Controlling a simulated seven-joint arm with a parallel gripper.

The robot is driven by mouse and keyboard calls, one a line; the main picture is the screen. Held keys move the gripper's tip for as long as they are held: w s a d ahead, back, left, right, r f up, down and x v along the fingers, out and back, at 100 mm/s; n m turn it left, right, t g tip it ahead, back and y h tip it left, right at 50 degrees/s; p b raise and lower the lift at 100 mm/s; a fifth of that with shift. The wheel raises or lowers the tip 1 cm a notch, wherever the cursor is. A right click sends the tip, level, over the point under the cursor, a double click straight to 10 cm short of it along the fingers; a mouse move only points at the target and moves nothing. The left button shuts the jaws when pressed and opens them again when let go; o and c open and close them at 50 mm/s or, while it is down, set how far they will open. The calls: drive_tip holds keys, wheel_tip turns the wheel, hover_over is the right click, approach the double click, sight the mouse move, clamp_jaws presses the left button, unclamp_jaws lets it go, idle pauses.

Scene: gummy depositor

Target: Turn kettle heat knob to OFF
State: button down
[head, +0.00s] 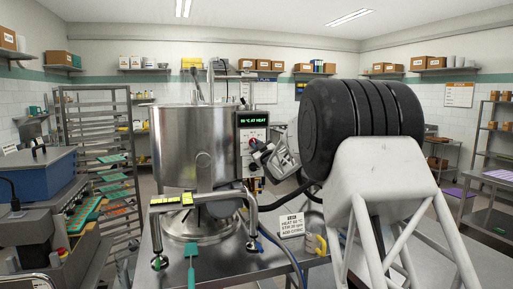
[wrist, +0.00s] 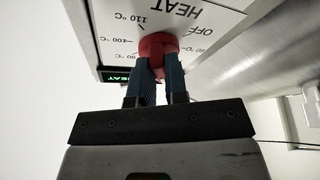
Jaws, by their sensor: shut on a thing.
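The steel kettle (head: 176,150) stands on the bench left of centre in the head view, with its control panel (head: 245,133) on its right side. A green display (head: 255,119) on the panel reads a temperature and "AT HEAT"; the digits are small. The red heat knob (wrist: 158,46) shows in the wrist view, on a white plate (wrist: 195,20) marked HEAT, OFF and temperatures up to 110 °C, seen upside down. My gripper (wrist: 161,74) has its blue fingers shut on the knob from both sides. The knob's pointer cannot be made out.
A metal frame with yellow pads (head: 175,199) stands before the kettle. A tray rack (head: 105,150) stands at left. My arm fills the right side.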

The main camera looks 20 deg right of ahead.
drive_tip(key=n+g, duration=0.2)
drive_tip(key=n, duration=0.5)
drive_tip(key=r+n+g, duration=0.1)
drive_tip(key=n+g, duration=0.2)
drive_tip(key=n, duration=0.4)
drive_tip(key=n+g, duration=0.2)
drive_tip(key=n, duration=0.5)
drive_tip(key=shift+d+r+n, duration=0.1)
drive_tip(key=shift+r+n, duration=0.05)
drive_tip(key=shift+n, duration=0.15)
drive_tip(key=c, duration=1.1)
unclamp_jaws()
drive_tip(key=shift+c, duration=0.2)
drive_tip(key=shift+s, duration=0.15)
drive_tip(key=v, duration=0.7)
drive_tip(key=shift+s+r, duration=0.2)
